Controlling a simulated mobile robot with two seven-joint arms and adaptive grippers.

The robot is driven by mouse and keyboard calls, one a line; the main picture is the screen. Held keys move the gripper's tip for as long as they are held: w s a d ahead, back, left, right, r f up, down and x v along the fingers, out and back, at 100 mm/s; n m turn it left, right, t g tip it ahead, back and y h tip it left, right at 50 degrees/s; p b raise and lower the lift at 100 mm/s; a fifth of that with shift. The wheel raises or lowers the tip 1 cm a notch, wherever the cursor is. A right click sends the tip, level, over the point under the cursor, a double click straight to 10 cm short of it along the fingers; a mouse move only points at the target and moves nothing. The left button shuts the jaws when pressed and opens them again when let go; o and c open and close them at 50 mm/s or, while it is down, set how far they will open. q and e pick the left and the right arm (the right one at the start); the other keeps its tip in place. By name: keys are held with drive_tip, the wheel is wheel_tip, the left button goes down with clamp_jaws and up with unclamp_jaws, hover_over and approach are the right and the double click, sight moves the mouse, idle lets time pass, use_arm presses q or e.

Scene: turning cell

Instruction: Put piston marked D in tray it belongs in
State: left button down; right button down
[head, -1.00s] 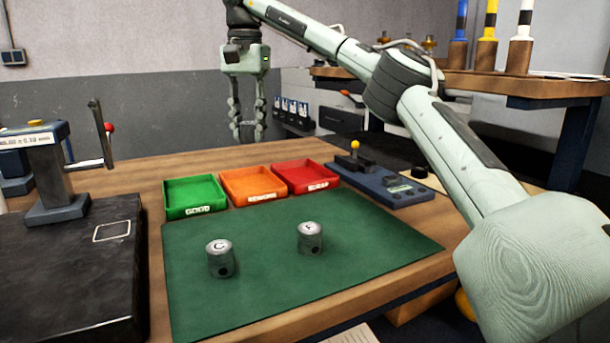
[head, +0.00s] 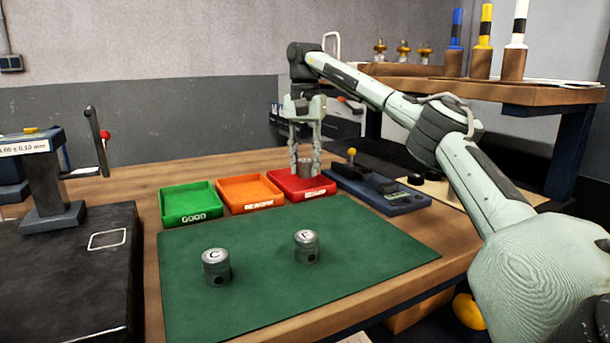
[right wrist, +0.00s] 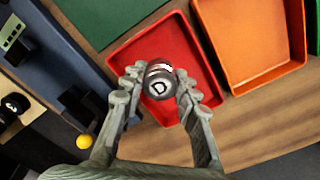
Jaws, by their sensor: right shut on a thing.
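My right gripper (head: 305,166) is shut on the piston marked D (right wrist: 158,84), a grey metal cylinder whose top letter shows in the right wrist view. In the head view this piston (head: 305,168) is at the red SCRAP tray (head: 325,193). I cannot tell whether it touches the tray floor. The orange REWORK tray (head: 250,206) and the green GOOD tray (head: 192,219) stand to the left, both empty. My left gripper is not in view.
Piston C (head: 216,266) and another lettered piston, apparently F (head: 306,246), stand on the green mat (head: 270,300). A blue device with a yellow knob (head: 375,184) stands right of the red tray. A black plate and stand (head: 55,215) are at left.

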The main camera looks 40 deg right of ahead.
sight(305, 175)
drive_tip(key=shift+f, duration=1.5)
drive_tip(key=shift+f, duration=0.1)
drive_tip(key=c, duration=1.2)
unclamp_jaws()
drive_tip(key=shift+o, duration=0.2)
wheel_tip(305, 175, up, 12)
drive_tip(key=shift+r, duration=0.15)
